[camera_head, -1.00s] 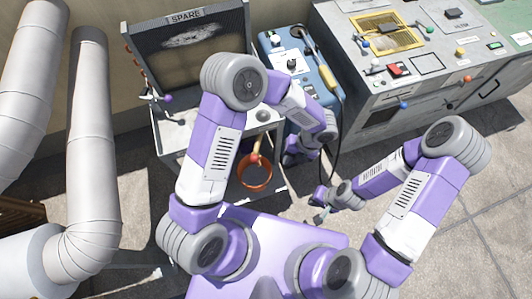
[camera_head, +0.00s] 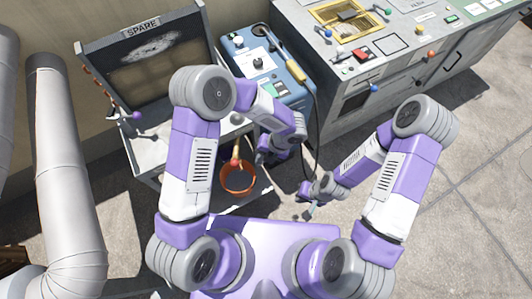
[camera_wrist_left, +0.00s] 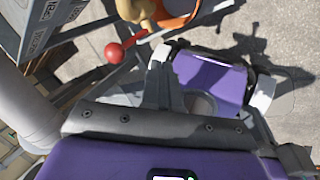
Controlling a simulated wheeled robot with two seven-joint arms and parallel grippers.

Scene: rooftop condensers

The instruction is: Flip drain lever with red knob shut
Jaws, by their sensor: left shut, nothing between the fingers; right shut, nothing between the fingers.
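The drain lever's red knob (camera_head: 235,162) shows just above the orange bucket (camera_head: 238,180), low on the front of the SPARE unit. In the left wrist view the red knob (camera_wrist_left: 113,53) sits on a short red lever sticking out sideways from a brass valve (camera_wrist_left: 143,14). My left gripper (camera_head: 262,157) is shut and empty, right of the knob and apart from it in the head view. Its narrow fingers (camera_wrist_left: 158,62) show right of the knob in the wrist view. My right gripper (camera_head: 309,213) is shut and empty, low over the floor to the right.
The SPARE unit (camera_head: 140,70) has a raised panel and a purple-knobbed lever (camera_head: 138,116). A blue machine (camera_head: 250,50) with a black hose stands beside it. A grey control cabinet (camera_head: 390,60) is at right. Large pipes (camera_head: 65,170) stand at left. Floor at right is open.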

